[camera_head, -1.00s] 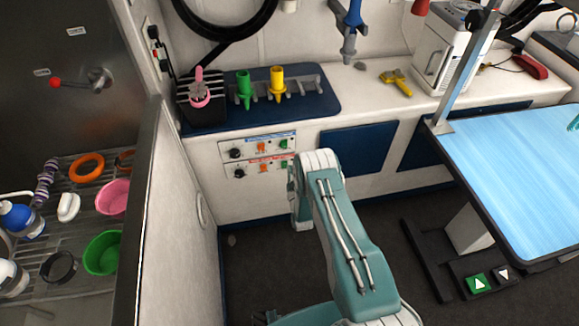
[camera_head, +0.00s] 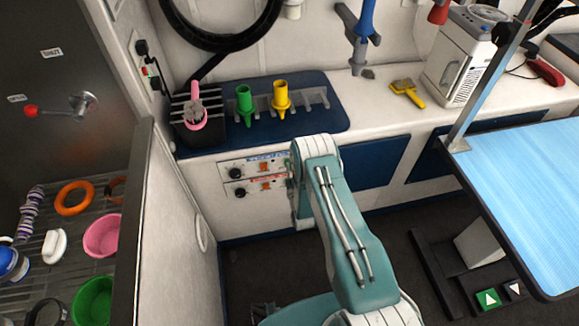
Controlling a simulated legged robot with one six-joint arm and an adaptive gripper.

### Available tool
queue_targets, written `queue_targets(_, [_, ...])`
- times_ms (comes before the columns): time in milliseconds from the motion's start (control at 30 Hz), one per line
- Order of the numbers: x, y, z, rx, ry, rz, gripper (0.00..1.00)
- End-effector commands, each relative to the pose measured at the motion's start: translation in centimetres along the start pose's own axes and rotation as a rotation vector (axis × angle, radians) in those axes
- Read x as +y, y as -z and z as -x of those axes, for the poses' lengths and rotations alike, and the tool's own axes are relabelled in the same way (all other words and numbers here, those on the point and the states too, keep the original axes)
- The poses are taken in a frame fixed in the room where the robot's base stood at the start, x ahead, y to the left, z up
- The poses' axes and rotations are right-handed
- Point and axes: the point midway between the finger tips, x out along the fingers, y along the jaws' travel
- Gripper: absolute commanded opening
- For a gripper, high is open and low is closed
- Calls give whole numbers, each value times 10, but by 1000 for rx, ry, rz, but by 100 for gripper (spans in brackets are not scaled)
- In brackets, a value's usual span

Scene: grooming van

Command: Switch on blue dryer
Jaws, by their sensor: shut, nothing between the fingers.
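A blue dryer (camera_head: 365,28) hangs nozzle down at the wall above the counter. Below the counter are two control rows. The upper panel (camera_head: 251,167) has a blue label, a black knob (camera_head: 236,172) and an orange switch (camera_head: 264,168). The lower panel (camera_head: 252,187) has a red label, a black knob (camera_head: 240,192) and an orange switch (camera_head: 265,186). The labels are too small to read. My arm covers the panels' right ends, with most of the green buttons hidden.
A blue counter mat (camera_head: 330,117) holds green (camera_head: 244,102) and yellow (camera_head: 281,99) nozzles. A blue-topped table (camera_head: 530,190) stands at right. A white partition (camera_head: 180,220) and a rack with bowls are at left. Floor between them is mostly clear.

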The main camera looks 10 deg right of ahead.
Motion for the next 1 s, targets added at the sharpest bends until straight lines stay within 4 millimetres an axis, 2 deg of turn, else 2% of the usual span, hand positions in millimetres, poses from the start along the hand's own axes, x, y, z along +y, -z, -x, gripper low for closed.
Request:
queue_targets(300, [0,2,-3,-18,0,0,0])
queue_targets(667, [0,7,-16,-219,0,0,0])
queue_targets(1000, [0,6,-17,-215,0,0,0])
